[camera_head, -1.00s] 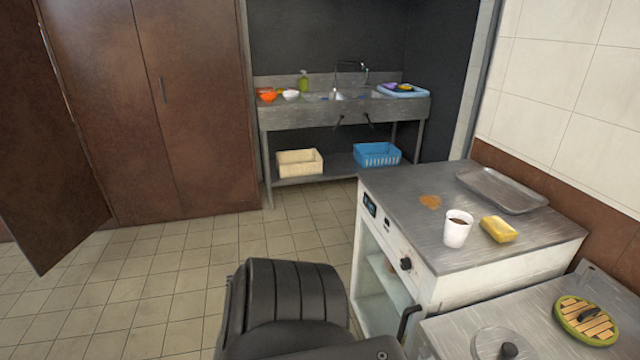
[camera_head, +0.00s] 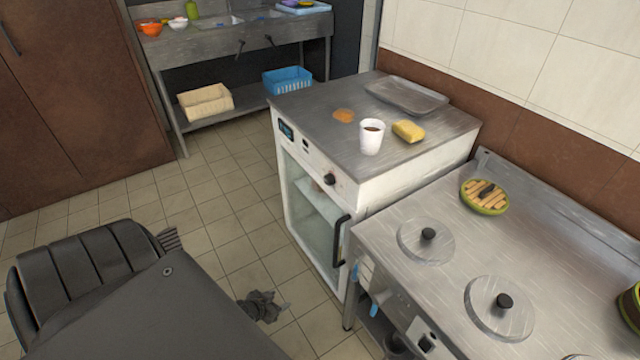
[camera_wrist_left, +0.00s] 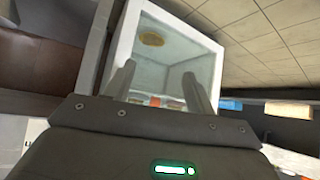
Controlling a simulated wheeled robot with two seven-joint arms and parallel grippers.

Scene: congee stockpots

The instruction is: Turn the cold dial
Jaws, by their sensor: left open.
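The white glass-door cabinet (camera_head: 318,215) carries a round black dial (camera_head: 329,179) on its upper front panel, beside a small display (camera_head: 286,130). I take this to be the cold dial. I cannot make out the dial there. My right gripper is in neither current view.
The cabinet has a dark door handle (camera_head: 341,240). A steel stove counter (camera_head: 400,270) stands at the right.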

